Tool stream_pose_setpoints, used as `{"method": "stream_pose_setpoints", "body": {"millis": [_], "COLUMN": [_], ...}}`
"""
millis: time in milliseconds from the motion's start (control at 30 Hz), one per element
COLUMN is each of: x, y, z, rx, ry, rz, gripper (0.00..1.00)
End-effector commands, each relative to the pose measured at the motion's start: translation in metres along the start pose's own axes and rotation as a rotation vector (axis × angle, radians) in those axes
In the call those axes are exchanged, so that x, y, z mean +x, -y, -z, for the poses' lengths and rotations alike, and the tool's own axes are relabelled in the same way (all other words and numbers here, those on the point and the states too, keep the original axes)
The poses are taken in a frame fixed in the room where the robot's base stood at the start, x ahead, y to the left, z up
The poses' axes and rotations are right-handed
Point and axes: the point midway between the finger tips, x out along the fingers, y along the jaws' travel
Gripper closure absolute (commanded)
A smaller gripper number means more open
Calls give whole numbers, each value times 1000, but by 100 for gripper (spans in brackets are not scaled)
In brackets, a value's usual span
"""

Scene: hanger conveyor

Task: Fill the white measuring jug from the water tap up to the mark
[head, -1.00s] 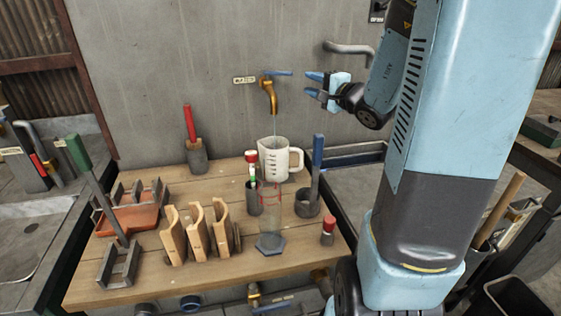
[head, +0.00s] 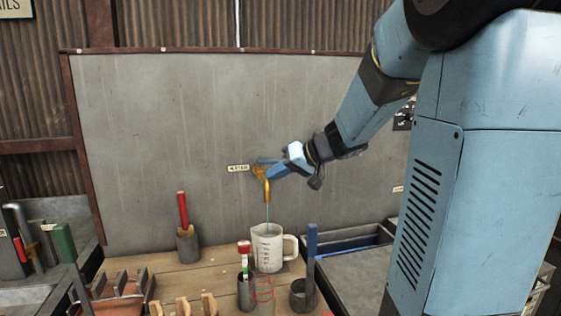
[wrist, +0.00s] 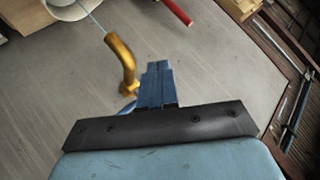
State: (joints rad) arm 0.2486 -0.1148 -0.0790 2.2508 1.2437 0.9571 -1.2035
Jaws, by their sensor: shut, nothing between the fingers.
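The white measuring jug (head: 268,250) stands upright on the wooden bench under the brass water tap (head: 267,190). A thin stream of water (head: 267,215) runs from the spout into the jug. The water level against the mark cannot be made out. In the wrist view my shut gripper (wrist: 159,68) lies right beside the tap (wrist: 122,60), and the jug (wrist: 68,8) is cut off at the top edge.
A red-handled tool (head: 183,212) stands in a holder left of the jug. A red-capped tube (head: 244,250) and a blue-handled tool (head: 312,245) stand in front of it. A trough (head: 350,243) lies to the right.

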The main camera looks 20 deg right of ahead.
Motion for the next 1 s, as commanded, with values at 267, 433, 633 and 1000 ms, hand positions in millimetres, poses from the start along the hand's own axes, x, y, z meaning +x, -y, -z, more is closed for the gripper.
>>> {"method": "stream_pose_setpoints", "body": {"millis": [267, 433, 633, 1000], "x": [-17, -34, -55, -60], "y": [7, 9, 12, 9], "z": [9, 25, 47, 60], "rx": [-414, -670, -918, -1046], "ry": [177, 270, 353, 397], "rz": [-160, -272, -389, -455], "gripper": [100, 100, 100, 100]}}
